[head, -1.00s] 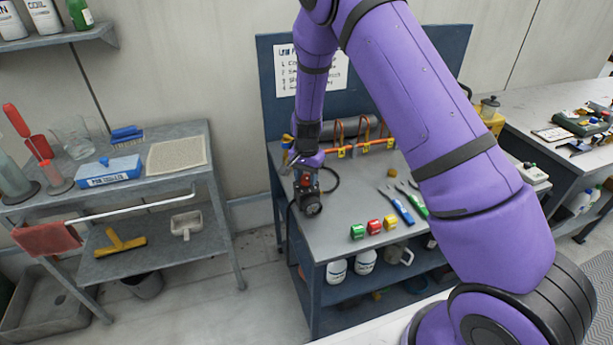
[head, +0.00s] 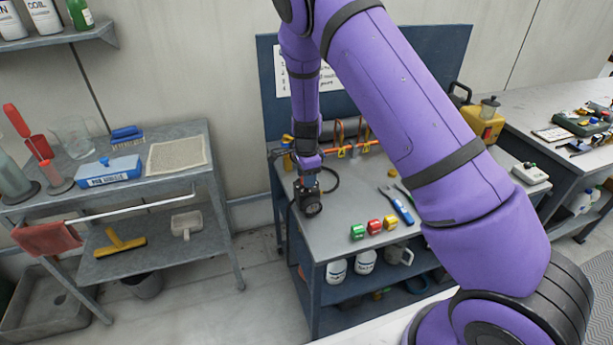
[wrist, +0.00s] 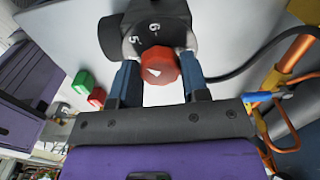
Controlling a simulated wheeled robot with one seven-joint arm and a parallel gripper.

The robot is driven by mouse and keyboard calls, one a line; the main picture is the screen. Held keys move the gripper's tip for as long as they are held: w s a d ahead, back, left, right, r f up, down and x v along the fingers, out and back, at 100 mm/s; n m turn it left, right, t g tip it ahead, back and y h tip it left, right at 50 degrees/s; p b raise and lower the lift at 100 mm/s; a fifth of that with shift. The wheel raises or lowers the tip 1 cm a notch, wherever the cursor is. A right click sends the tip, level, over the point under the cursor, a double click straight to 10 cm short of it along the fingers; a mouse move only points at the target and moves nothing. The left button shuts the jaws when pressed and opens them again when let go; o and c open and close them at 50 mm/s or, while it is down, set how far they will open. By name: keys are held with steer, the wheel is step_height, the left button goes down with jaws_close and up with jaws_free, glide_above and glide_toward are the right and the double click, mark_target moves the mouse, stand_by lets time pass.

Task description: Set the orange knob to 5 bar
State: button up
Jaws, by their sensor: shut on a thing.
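The orange-red knob (wrist: 161,66) sits on a black device (wrist: 160,12) and carries a white pointer mark. White digits 5 and 6 are printed on the device beyond the knob. I cannot tell exactly which value the pointer marks. My gripper (wrist: 160,80) is shut on the knob, with one blue-grey finger on each side. In the head view the black device (head: 311,203) stands on the grey bench at its left side. My gripper (head: 306,176) points down onto its top, and the knob is mostly hidden there.
Green (head: 357,232), red (head: 374,226) and yellow-green (head: 390,222) blocks lie at the bench's (head: 345,251) front edge. A blue-handled tool (head: 402,210) lies right of them. Orange pipework (head: 360,149) runs behind, and a dark hose (wrist: 250,62) curves beside the device.

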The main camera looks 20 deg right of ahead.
steer(key=shift+m, duration=0.3)
steer(key=o, duration=0.9)
steer(key=shift+r, duration=0.1)
step_height(320, 180, up, 11)
steer(key=shift+f, duration=0.2)
stand_by(0.3)
